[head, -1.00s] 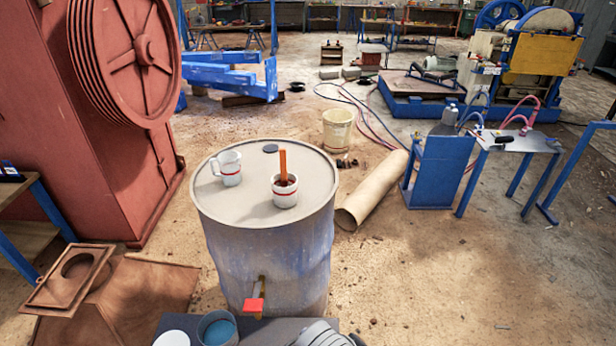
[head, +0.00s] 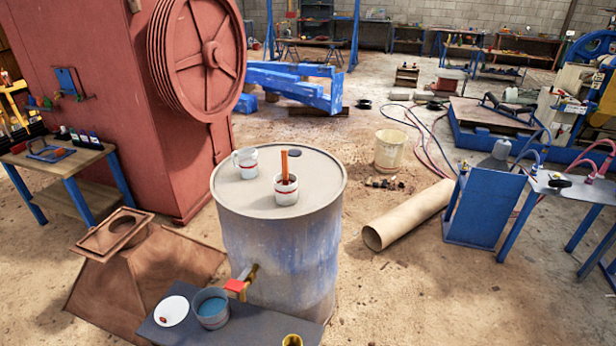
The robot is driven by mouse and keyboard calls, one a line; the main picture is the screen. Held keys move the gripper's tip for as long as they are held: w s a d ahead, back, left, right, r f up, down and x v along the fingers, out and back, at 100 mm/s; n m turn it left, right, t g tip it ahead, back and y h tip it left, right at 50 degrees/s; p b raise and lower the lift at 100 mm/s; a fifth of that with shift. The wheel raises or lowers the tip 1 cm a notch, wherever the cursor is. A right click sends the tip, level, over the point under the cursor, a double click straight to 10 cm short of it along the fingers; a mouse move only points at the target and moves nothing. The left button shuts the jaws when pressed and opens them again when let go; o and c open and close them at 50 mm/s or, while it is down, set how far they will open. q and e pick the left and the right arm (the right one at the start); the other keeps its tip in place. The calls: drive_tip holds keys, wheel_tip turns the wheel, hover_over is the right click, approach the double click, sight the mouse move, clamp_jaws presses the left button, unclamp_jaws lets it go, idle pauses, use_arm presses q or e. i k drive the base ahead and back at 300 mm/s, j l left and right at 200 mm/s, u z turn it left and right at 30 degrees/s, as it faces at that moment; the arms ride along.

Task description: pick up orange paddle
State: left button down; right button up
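The orange paddle (head: 285,164) stands upright in a white cup with a red band (head: 286,190). Its lower end is hidden inside the cup. The cup sits on the top of a grey-blue drum (head: 246,203), near the middle of the lid. A second white mug with a red band and a handle (head: 246,162) stands behind it to the left on the same lid. Neither of my grippers is in the head view.
A cardboard tube (head: 408,215) and a cream bucket (head: 390,150) are at right.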

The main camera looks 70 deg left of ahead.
sight(284, 152)
drive_tip(key=i+u, duration=0.35)
drive_tip(key=i+l+u, duration=0.15)
drive_tip(key=i+u, duration=0.25)
drive_tip(key=i+l+u, duration=0.2)
drive_tip(key=i+u, duration=0.15)
drive_tip(key=i+j+u, duration=0.1)
drive_tip(key=i+u, duration=0.55)
drive_tip(key=u, duration=0.3)
drive_tip(key=i+l+u, duration=0.2)
drive_tip(key=u, duration=0.25)
drive_tip(key=i+u, duration=0.15)
drive_tip(key=u, duration=0.25)
drive_tip(key=i+u, duration=0.15)
drive_tip(key=u, duration=0.3)
drive_tip(key=i+l+u, duration=0.1)
drive_tip(key=u, duration=0.3)
drive_tip(key=i+l+u, duration=0.1)
drive_tip(key=u, duration=0.35)
drive_tip(key=l, duration=0.1)
